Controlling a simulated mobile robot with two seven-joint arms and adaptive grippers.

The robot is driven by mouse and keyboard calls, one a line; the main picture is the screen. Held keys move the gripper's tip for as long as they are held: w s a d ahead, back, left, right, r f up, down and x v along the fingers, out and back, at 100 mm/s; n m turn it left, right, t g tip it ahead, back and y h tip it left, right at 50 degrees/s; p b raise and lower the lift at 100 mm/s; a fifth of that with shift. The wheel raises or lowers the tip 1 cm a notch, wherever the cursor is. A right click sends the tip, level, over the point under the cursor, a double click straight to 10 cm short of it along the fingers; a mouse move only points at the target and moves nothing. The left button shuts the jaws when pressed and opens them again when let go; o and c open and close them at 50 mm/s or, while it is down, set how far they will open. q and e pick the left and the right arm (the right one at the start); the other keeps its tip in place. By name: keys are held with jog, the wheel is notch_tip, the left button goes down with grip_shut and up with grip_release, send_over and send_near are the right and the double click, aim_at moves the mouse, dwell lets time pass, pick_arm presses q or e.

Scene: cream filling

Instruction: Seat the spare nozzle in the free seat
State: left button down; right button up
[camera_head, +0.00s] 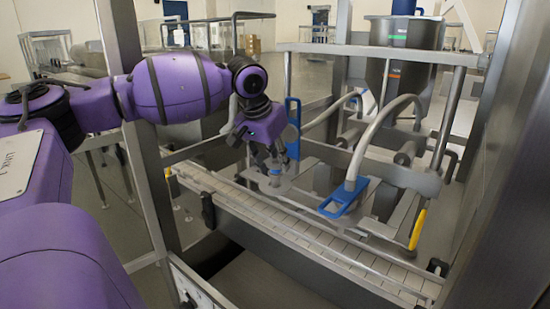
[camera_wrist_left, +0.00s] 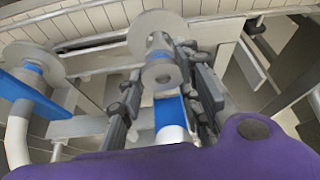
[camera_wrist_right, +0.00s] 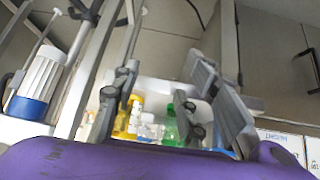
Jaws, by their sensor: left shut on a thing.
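The metal nozzle (camera_wrist_left: 162,75), with a round disc and a ring, sits between the fingers of my left gripper (camera_wrist_left: 165,95), which is shut on it. A blue part and a pale tube show just below; whether they belong to the nozzle I cannot tell. In the head view my left gripper (camera_head: 268,160) hangs over the metal plate of the filler, beside an upright blue lever (camera_head: 292,118). The seat under it is mostly hidden. A neighbouring hose (camera_head: 352,178) stands behind a lowered blue lever (camera_head: 343,197). My right gripper (camera_wrist_right: 170,95) is open and empty.
A slatted conveyor (camera_head: 310,235) with metal rails runs in front of the filler. Steel frame posts (camera_head: 140,120) stand close to my left arm. The right wrist view shows a pale bin (camera_wrist_right: 185,90) with bottles and a white, blue-based object (camera_wrist_right: 38,80).

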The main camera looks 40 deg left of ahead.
pick_arm(q)
jog(key=shift+f, duration=1.3)
pick_arm(e)
jog(key=shift+w+r, duration=0.1)
jog(key=shift+r, duration=0.05)
dwell(0.4)
pick_arm(q)
jog(key=c, duration=1.2)
grip_release()
jog(key=shift+o, duration=0.2)
jog(key=o, duration=0.5)
jog(key=shift+c, duration=0.2)
jog(key=shift+r, duration=0.1)
jog(key=shift+r+p, duration=0.8)
jog(key=shift+r, duration=2.6)
pick_arm(e)
jog(key=shift+w+r, duration=0.65)
jog(key=shift+r, duration=0.35)
jog(key=shift+f, duration=0.1)
